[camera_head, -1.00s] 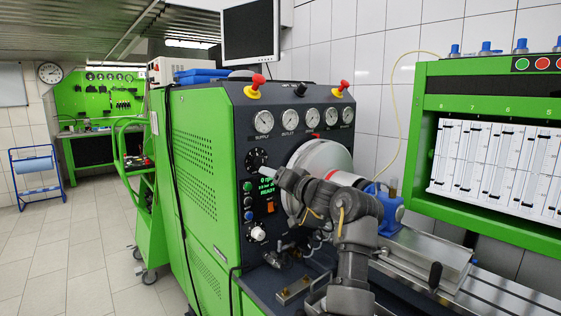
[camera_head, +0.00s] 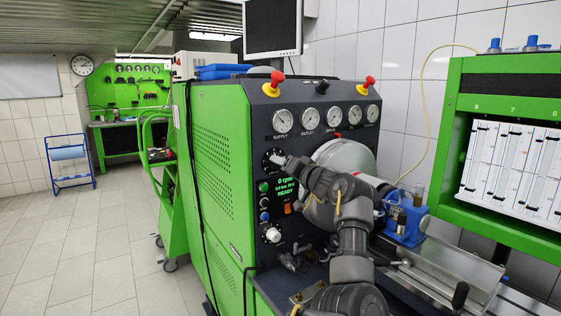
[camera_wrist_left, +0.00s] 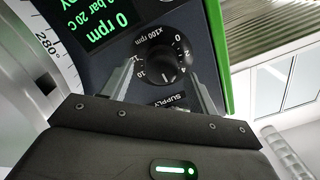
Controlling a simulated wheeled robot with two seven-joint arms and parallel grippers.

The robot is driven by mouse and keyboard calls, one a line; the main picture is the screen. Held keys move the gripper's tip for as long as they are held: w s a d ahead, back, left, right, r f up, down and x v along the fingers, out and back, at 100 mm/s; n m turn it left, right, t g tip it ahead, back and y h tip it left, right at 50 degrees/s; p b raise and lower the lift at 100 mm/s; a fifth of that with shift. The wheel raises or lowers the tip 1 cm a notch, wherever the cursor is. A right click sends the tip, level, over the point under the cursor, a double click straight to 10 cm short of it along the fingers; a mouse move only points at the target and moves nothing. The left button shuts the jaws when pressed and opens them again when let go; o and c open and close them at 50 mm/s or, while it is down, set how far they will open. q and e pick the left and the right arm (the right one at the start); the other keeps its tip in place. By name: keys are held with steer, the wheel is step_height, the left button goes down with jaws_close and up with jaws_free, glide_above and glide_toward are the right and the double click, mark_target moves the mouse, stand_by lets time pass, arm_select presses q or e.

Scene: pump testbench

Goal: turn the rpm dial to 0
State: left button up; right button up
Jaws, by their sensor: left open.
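The rpm dial (camera_head: 271,158) is a black round knob on the dark front panel, below the supply gauge. In the left wrist view the dial (camera_wrist_left: 156,62) has white numbers around it and an "x100 rpm" label. A pale mark shows on the knob's lower part, but I cannot tell exactly which number it points to. My left gripper (camera_head: 280,160) is at the dial. In the left wrist view its open fingers (camera_wrist_left: 162,70) stand on either side of the knob, and I cannot tell whether they touch it. The green display (camera_head: 287,185) reads 0 rpm and READY.
A row of gauges (camera_head: 310,118) and red knobs on yellow bases (camera_head: 273,84) sit above the dial. A large grey drum (camera_head: 340,158) is close on the right. Small buttons (camera_head: 264,201) and a white knob (camera_head: 272,235) lie below.

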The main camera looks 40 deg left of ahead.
arm_select(q)
steer(key=shift+x, duration=1.25)
steer(key=c, duration=0.9)
steer(key=shift+o, duration=0.2)
